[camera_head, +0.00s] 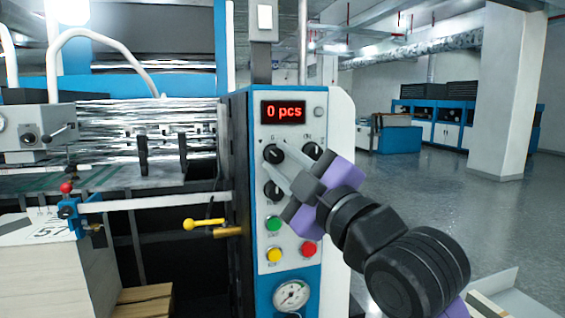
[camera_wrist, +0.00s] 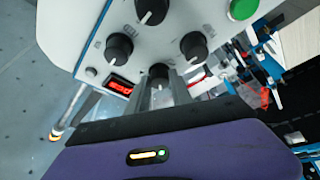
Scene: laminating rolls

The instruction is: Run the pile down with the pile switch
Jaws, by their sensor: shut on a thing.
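The control panel (camera_head: 291,250) on the blue machine carries several black rotary knobs below a red display (camera_head: 283,111) reading "0 pcs". My gripper (camera_head: 279,159) is shut on the upper-left black knob (camera_head: 273,152). In the wrist view this knob (camera_wrist: 158,72) sits between the two fingers. The upper-right knob (camera_head: 312,151) and lower-left knob (camera_head: 273,190) are free. The lower-right knob is hidden by my gripper in the head view but shows in the wrist view (camera_wrist: 150,10). I cannot read which knob is the pile switch. A pale stack (camera_head: 40,265) stands at the left.
Below the knobs are green (camera_head: 273,224), yellow (camera_head: 274,255) and red (camera_head: 308,249) buttons and a gauge (camera_head: 291,295). A yellow-knobbed lever (camera_head: 203,224) juts out left of the panel. Open floor (camera_head: 430,190) lies to the right, with a pillar (camera_head: 510,90) beyond.

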